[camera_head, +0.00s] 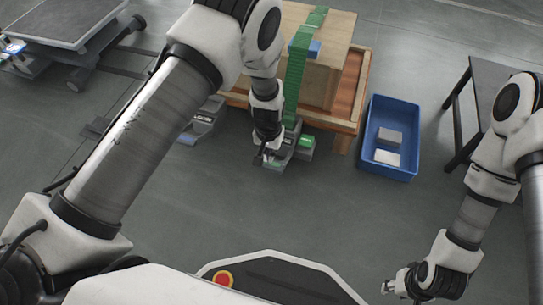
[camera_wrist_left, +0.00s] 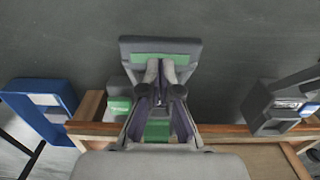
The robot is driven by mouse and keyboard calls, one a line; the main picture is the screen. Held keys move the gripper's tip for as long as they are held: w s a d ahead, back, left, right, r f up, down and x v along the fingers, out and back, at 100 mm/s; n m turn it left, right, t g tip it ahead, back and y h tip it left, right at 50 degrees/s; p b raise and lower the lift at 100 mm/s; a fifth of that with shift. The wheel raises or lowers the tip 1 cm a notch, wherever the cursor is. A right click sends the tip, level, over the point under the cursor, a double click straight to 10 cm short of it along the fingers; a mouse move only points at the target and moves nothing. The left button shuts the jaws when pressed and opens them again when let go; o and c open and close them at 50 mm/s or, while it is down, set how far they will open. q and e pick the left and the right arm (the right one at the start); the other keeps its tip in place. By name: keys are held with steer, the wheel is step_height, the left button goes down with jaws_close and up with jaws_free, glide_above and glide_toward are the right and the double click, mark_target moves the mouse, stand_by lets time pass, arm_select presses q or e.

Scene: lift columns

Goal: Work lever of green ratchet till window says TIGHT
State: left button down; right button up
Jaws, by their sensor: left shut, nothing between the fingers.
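The green ratchet (camera_head: 279,160) sits at the near edge of a pallet, at the lower end of a green strap (camera_head: 296,75) over a wooden box. In the left wrist view its grey lever (camera_wrist_left: 165,47) with a green stripe lies just beyond my fingertips. A green window (camera_wrist_left: 118,107) with small white lettering is beside it; I cannot read the word with certainty. My left gripper (camera_head: 262,158) is shut and empty, over the ratchet at the lever; it also shows in the left wrist view (camera_wrist_left: 168,72). My right gripper (camera_head: 388,287) is far off at lower right, its jaws unclear.
A second grey ratchet device (camera_head: 203,120) with a blue part stands left of the green one. A blue bin (camera_head: 399,172) holding two pale blocks is right of the pallet (camera_head: 348,125). A dark table (camera_head: 482,95) stands further right, a grey cart (camera_head: 65,22) at upper left.

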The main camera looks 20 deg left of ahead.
mark_target(269, 166)
stand_by(0.3)
arm_select(q)
steer(key=shift+f+b, duration=1.65)
steer(key=shift+f, duration=1.4)
step_height(269, 166, up, 6)
steer(key=p, duration=0.6)
steer(key=shift+r+p, duration=0.2)
steer(key=shift+p, duration=0.2)
steer(key=shift+f, duration=0.1)
steer(key=shift+f, duration=0.15)
steer(key=shift+f+b, duration=2.15)
steer(key=shift+f, duration=0.8)
step_height(269, 166, up, 6)
steer(key=p, duration=0.6)
steer(key=shift+r, duration=0.2)
steer(key=shift+f, duration=0.15)
